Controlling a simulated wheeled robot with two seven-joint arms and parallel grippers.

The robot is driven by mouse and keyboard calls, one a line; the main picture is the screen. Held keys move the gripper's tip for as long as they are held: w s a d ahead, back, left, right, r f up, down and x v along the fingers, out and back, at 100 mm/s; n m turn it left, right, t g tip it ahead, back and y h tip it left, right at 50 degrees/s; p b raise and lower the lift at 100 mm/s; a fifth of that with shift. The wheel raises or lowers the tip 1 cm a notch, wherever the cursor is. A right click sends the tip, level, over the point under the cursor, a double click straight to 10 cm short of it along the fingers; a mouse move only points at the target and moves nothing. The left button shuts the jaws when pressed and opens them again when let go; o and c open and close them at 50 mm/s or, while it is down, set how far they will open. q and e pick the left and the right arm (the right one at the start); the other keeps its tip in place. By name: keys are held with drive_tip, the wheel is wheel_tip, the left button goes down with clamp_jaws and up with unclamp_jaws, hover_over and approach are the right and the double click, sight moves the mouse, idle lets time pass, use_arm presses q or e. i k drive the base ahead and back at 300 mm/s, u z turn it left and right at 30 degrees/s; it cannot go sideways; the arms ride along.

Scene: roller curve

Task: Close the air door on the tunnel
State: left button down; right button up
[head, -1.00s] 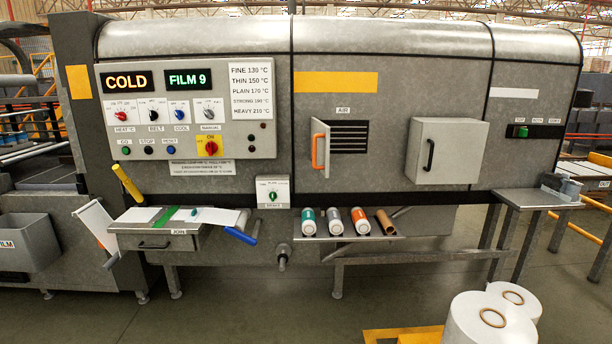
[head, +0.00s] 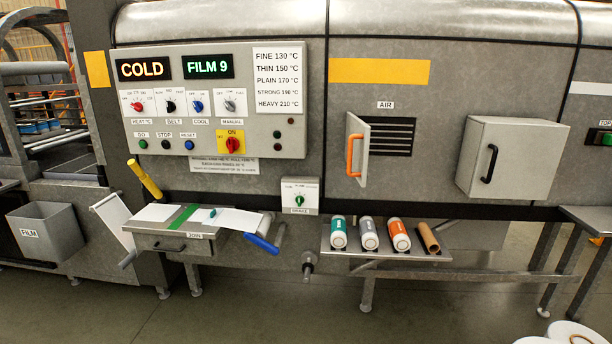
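The air door (head: 357,149) is a small grey panel with an orange handle (head: 354,156). It stands open, swung out to the left of the dark slatted vent (head: 392,137) under the AIR label (head: 385,105). The vent sits in the grey metal front of the tunnel (head: 440,110). Neither of my grippers shows in the head view.
A control panel (head: 290,150) is left of the door. A grey box with a black handle (head: 512,158) is to the right. A shelf of rolls (head: 388,252) and the JOIN table (head: 170,240) stick out below. Open floor (head: 300,320) lies in front.

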sight(357, 138)
drive_tip(key=u, duration=0.05)
drive_tip(key=i, duration=0.75)
drive_tip(key=z, duration=0.8)
drive_tip(key=i, duration=0.55)
drive_tip(key=z, duration=0.6)
